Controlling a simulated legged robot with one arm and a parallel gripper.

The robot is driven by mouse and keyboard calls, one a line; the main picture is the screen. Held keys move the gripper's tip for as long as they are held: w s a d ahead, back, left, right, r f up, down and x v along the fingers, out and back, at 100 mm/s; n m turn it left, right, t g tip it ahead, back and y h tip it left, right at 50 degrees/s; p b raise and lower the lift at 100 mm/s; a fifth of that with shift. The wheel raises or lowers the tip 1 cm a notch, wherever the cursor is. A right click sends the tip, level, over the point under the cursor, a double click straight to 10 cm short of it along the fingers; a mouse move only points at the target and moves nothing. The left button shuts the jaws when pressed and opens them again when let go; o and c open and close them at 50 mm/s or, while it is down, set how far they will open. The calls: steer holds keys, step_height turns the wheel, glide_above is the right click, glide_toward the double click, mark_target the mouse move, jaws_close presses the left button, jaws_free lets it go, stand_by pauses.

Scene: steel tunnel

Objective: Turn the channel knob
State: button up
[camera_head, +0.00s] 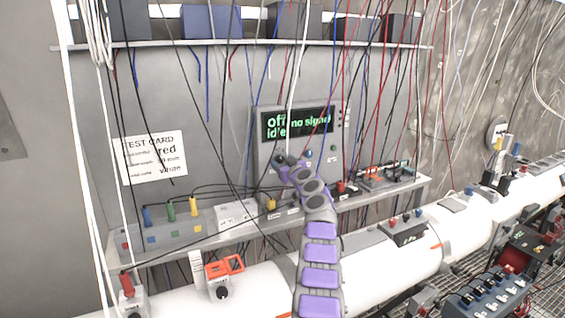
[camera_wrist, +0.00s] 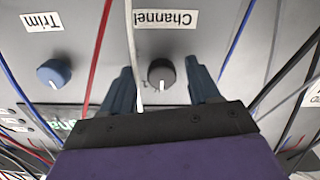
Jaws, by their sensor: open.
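The black channel knob (camera_wrist: 161,73) sits on the grey panel under an upside-down "Channel" label (camera_wrist: 166,19) in the wrist view. My gripper (camera_wrist: 158,78) is open, with one dark finger on each side of the knob. I cannot tell whether either finger touches it. A white cable (camera_wrist: 135,60) runs between the left finger and the knob. In the head view, my arm reaches to the front of the grey device (camera_head: 262,150), and my gripper (camera_head: 285,161) hides the knob there. The device's display (camera_head: 297,123) reads "Off", "no signal" and "idle" in green.
A blue trim knob (camera_wrist: 54,73) is left of my gripper in the wrist view. Several loose cables hang around the device. A test card (camera_head: 154,157) is on the wall to the left. A white pipe (camera_head: 390,262) runs below the shelf (camera_head: 375,198).

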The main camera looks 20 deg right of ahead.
steer(key=shift+c, duration=0.3)
steer(key=c, duration=1)
